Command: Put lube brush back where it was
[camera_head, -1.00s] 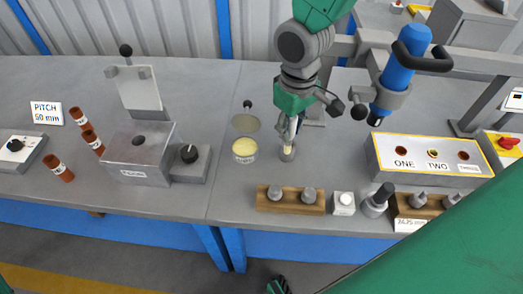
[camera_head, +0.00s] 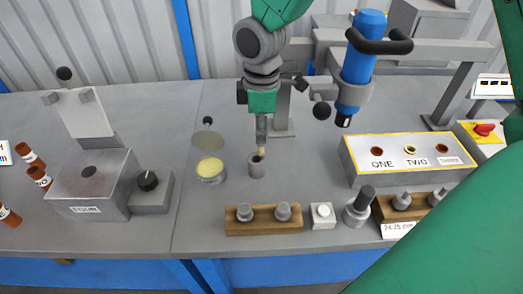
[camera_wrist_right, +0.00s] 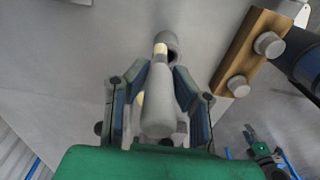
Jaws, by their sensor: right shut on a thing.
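My right gripper (camera_head: 262,120) points down and is shut on the lube brush. In the right wrist view the brush (camera_wrist_right: 159,105) is a thick grey handle between the fingers, with a pale cream band near its far end. Its lower end (camera_head: 261,150) is at the mouth of a small grey cup (camera_head: 256,169); I cannot tell how far inside it is. The cup's dark opening shows in the wrist view (camera_wrist_right: 172,42). What looks like my left gripper (camera_wrist_right: 262,148) is small at the lower right of the wrist view, its jaws unclear.
An open tin (camera_head: 210,169) of yellow grease stands left of the cup. A wooden rack (camera_head: 263,219) with grey plugs is in front. A box marked ONE, TWO (camera_head: 405,158) is at right, a metal block (camera_head: 92,186) at left.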

